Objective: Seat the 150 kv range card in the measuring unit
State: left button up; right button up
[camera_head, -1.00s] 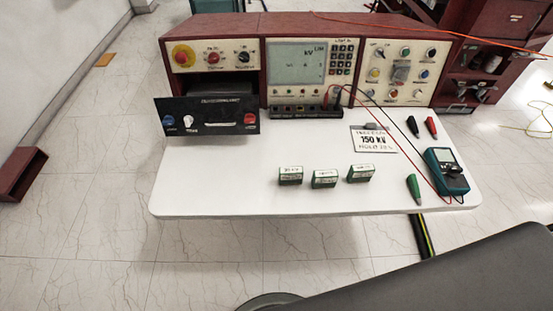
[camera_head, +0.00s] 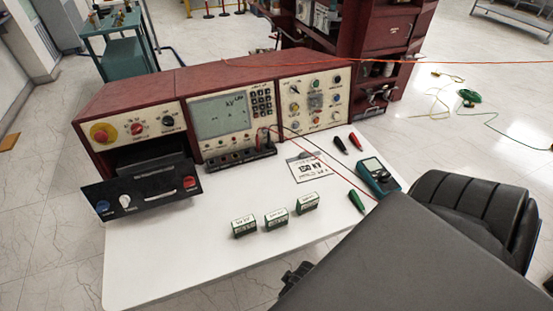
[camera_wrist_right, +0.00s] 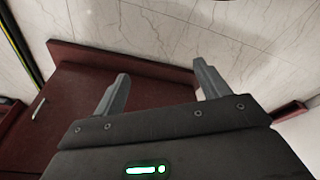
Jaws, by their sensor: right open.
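Three small green blocks with white labels, the range cards, stand in a row on the white table (camera_head: 165,262): a left one (camera_head: 244,226), a middle one (camera_head: 276,219) and a right one (camera_head: 307,203). Their label print is too small to read, so I cannot tell which is 150 kV. The measuring unit (camera_head: 222,117) has a kV display and keypad, with a dark socket strip (camera_head: 240,155) at its foot. My right gripper (camera_wrist_right: 162,82) is open and empty in the right wrist view, above a dark red surface and away from the cards. My left gripper is not seen.
A black drawer front (camera_head: 140,190) juts out at the left. A sign (camera_head: 310,167) reading 150 kV lies behind the cards. A teal meter (camera_head: 378,178) with leads, and red, black and green clips, lie at the right. The front left of the table is bare.

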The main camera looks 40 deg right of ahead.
notch_tip(320, 180, up, 19)
jog(key=t+p, duration=0.1)
jog(key=p, duration=0.1)
jog(key=w+a+r+n+t+y, duration=0.25)
jog(key=w+a+r, duration=0.2)
jog(key=w, duration=0.25)
jog(key=w+a+r+n+t+y, duration=0.1)
jog(key=w+a+r+n+t, duration=0.1)
jog(key=w+a+r+n, duration=0.35)
jog(key=w+a+r+n+y, duration=0.3)
jog(key=w+a+r+n, duration=0.1)
jog(key=a, duration=0.4)
jog(key=n+g+h, duration=0.7)
jog(key=n+g, duration=0.1)
jog(key=n, duration=1)
send_over(277, 214)
jog(key=shift+s+f+b, duration=0.1)
jog(key=shift+f+b, duration=0.25)
jog(key=shift+f, duration=2.85)
notch_tip(277, 214, down, 5)
jog(key=shift+r, duration=0.2)
jog(key=shift+a, duration=0.1)
jog(key=c, duration=0.8)
